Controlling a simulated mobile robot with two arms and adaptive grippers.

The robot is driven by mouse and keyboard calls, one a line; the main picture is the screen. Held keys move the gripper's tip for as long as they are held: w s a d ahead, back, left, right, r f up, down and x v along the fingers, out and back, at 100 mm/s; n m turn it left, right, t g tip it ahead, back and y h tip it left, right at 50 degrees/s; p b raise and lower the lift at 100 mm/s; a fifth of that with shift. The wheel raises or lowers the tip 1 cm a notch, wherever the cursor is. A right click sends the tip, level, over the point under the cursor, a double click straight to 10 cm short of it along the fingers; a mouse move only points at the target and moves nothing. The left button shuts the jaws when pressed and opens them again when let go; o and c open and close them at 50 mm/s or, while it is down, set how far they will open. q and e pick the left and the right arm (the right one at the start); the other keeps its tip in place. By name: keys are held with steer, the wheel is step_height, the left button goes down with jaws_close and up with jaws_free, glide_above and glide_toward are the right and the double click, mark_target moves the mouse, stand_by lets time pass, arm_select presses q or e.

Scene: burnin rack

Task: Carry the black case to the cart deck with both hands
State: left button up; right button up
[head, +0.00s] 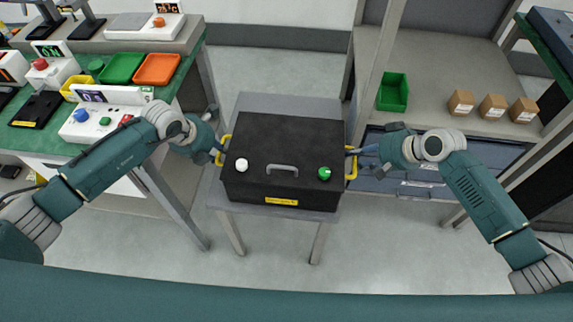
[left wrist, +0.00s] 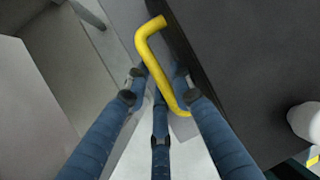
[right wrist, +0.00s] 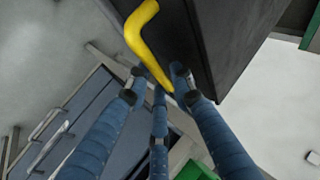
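The black case (head: 282,140) sits level on a small grey stand (head: 245,104), with a grey handle, a white knob and a green knob on it. Its left yellow handle (head: 221,155) and right yellow handle (head: 352,165) stick out at the sides. My left gripper (head: 216,153) is at the left handle; in the left wrist view the yellow bar (left wrist: 160,62) runs between its spread fingers. My right gripper (head: 355,152) is at the right handle; in the right wrist view the bar (right wrist: 142,45) reaches down between its spread fingers. I cannot make out any finger contact.
A green-topped bench (head: 190,62) with instruments and coloured trays stands at the left. A grey rack at the right holds a green bin (head: 392,92) and several cardboard boxes (head: 492,106) above blue-grey drawers (head: 395,180). The floor in front of the stand (head: 270,262) is clear.

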arm_select(q)
jaws_close()
arm_select(e)
jaws_close()
